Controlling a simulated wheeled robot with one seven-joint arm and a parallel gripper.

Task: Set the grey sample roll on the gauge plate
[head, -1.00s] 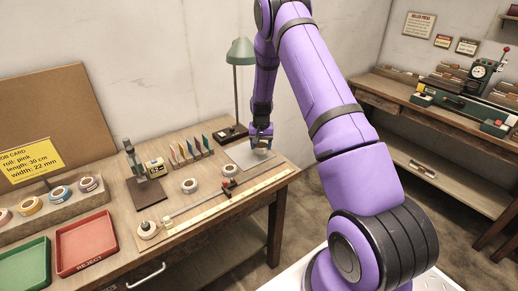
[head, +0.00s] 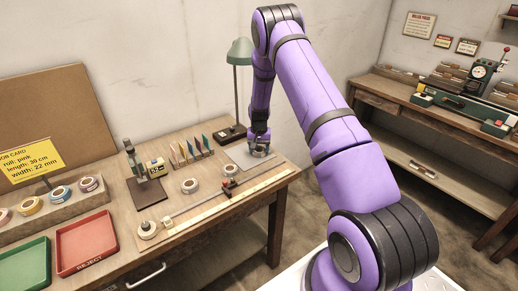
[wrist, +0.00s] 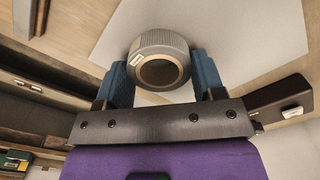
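The grey sample roll (wrist: 158,62) sits between the two blue fingers of my gripper (wrist: 163,82) in the wrist view, one finger against each side. It has a ribbed outer face, a small pale label and a round hole. I cannot tell whether the roll touches the plate.
A green lamp (head: 240,52) stands behind the plate. A card rack (head: 190,152) is to its left. Another roll (head: 190,186) and a long ruler (head: 230,202) with a slider lie in front. Green (head: 25,264) and red (head: 86,241) trays are at the far left.

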